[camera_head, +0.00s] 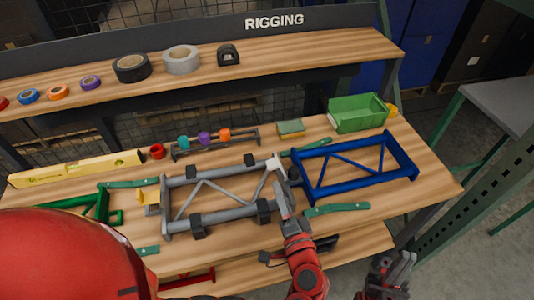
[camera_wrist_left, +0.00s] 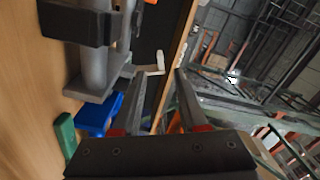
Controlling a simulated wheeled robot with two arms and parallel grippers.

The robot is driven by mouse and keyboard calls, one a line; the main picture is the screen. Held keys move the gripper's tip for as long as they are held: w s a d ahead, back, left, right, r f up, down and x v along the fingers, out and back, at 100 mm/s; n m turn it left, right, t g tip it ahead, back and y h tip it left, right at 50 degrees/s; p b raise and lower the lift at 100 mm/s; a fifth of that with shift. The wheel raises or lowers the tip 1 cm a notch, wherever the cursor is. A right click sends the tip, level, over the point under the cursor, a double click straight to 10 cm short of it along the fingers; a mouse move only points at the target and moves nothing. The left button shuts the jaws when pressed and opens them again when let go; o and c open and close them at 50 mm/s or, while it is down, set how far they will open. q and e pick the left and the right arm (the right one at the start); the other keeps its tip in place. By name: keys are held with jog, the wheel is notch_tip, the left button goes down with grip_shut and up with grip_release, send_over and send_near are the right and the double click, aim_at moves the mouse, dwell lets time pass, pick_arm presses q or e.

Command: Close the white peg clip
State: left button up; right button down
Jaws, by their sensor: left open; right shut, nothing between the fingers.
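The white peg clip (camera_head: 274,162) is at the right end of the grey tubular frame (camera_head: 215,212) on the bench. In the left wrist view the clip (camera_wrist_left: 153,70) is a small white bent piece near my fingertips. My left gripper (camera_head: 281,190) is open beside the frame's right end, and its fingers (camera_wrist_left: 165,80) point towards the clip. I cannot tell whether they touch it. My right gripper (camera_head: 398,264) is shut and empty, low and right, off the bench's front edge.
A blue frame (camera_head: 312,190) stands close right of the grey one, and a green frame (camera_head: 95,208) lies left. Green straps (camera_head: 337,209) lie around them. A green bin (camera_head: 358,113), a peg rack (camera_head: 215,145) and a yellow level (camera_head: 75,169) line the back.

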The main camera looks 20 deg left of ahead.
aim_at(269, 161)
pick_arm(q)
jog(key=shift+p+x, duration=1.6)
jog(key=shift+x, duration=4.9)
grip_shut()
